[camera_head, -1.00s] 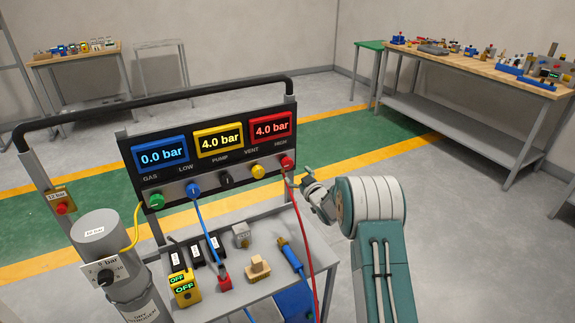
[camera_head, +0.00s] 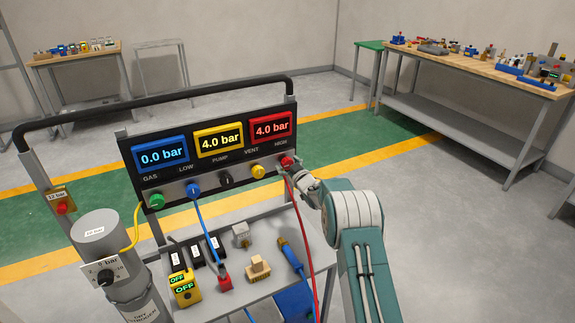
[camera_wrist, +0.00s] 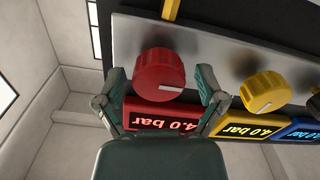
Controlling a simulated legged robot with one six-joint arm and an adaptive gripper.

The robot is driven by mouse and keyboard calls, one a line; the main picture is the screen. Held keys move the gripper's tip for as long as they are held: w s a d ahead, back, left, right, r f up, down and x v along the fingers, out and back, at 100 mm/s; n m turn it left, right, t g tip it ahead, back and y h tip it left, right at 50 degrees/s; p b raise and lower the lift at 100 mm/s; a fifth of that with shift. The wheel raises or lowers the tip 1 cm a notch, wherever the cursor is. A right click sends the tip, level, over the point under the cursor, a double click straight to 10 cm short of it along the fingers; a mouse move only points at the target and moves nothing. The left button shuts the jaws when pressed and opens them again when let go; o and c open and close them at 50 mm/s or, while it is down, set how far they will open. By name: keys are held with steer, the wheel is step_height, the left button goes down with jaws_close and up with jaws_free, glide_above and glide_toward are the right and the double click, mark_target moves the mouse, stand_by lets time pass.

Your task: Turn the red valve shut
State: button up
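The red valve (camera_head: 287,161) is a round knob at the right end of the panel, under the red display labelled HIGH. In the wrist view the red valve (camera_wrist: 158,72) is large, with a white mark pointing to the right. My gripper (camera_head: 297,172) is right at the valve in the head view. In the wrist view my gripper (camera_wrist: 161,78) is open, one finger on each side of the knob. A gap shows beside the knob on both sides, and I see no contact.
The yellow knob (camera_wrist: 264,92) sits beside the red valve on the panel. A red hose (camera_head: 308,215) hangs below my gripper. The red display (camera_head: 270,129) reads 4.0 bar, the yellow display (camera_head: 219,139) 4.0 bar and the blue display (camera_head: 161,154) 0.0 bar.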

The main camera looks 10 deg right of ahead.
steer(key=c, duration=0.8)
steer(key=shift+m, duration=0.3)
steer(key=m, duration=0.4)
steer(key=shift+d, duration=0.1)
steer(key=m, duration=0.9)
steer(key=shift+w+d, duration=0.1)
steer(key=shift+f+m, duration=0.15)
steer(key=shift+m, duration=2.05)
steer(key=shift+d, duration=0.1)
